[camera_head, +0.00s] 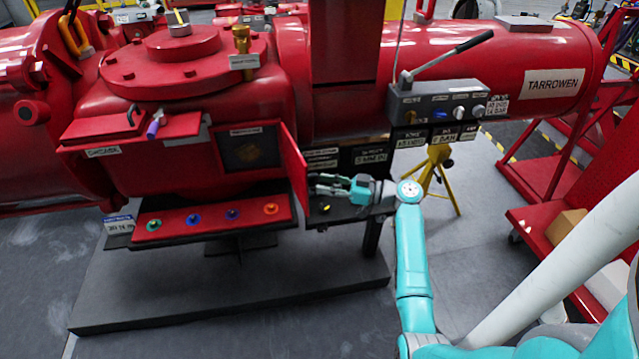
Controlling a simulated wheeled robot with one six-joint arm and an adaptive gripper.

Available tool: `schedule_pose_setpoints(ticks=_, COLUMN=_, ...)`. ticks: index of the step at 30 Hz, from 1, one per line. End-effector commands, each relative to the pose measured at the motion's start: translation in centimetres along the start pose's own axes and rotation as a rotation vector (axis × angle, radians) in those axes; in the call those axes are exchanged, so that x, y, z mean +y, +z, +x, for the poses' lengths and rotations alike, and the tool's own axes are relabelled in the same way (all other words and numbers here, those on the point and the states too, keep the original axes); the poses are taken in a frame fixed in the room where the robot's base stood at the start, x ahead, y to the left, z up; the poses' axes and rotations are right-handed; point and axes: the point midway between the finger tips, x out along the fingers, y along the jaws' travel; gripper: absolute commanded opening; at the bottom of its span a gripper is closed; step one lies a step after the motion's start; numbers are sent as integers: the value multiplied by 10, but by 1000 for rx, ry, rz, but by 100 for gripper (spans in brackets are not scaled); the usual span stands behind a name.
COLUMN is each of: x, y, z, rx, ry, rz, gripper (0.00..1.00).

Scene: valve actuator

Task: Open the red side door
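The red side door (293,168) is a narrow upright panel on the front of the red valve body (180,95). It stands swung outward at the right edge of a dark square opening (250,148), and I see it nearly edge-on. My gripper (314,184) is just right of the door's lower part, pointing left toward it. Its two fingers look apart, with nothing visible between them. I cannot tell whether a fingertip touches the door.
A red shelf with several coloured knobs (190,222) juts out below the opening. A dark shelf (345,212) lies under my gripper. A grey lever box (440,105) is above right, and a yellow stand (433,172) is behind my arm. Grey floor is clear at front left.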

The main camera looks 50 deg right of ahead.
Motion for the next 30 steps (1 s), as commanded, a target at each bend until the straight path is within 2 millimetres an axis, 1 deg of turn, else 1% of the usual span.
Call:
schedule_pose_setpoints(ticks=1, x=1, y=0, z=-10, rx=0, ry=3, rz=1, gripper=37)
schedule_pose_setpoints(ticks=6, x=0, y=1, z=-35, rx=1, ry=3, rz=2, gripper=37)
schedule_pose_setpoints(ticks=11, x=0, y=1, z=-48, rx=0, ry=0, rz=2, gripper=37)
schedule_pose_setpoints(ticks=15, x=0, y=1, z=-51, rx=0, ry=0, rz=2, gripper=37)
schedule_pose_setpoints(ticks=30, x=0, y=1, z=-50, rx=0, ry=-1, rz=1, gripper=37)
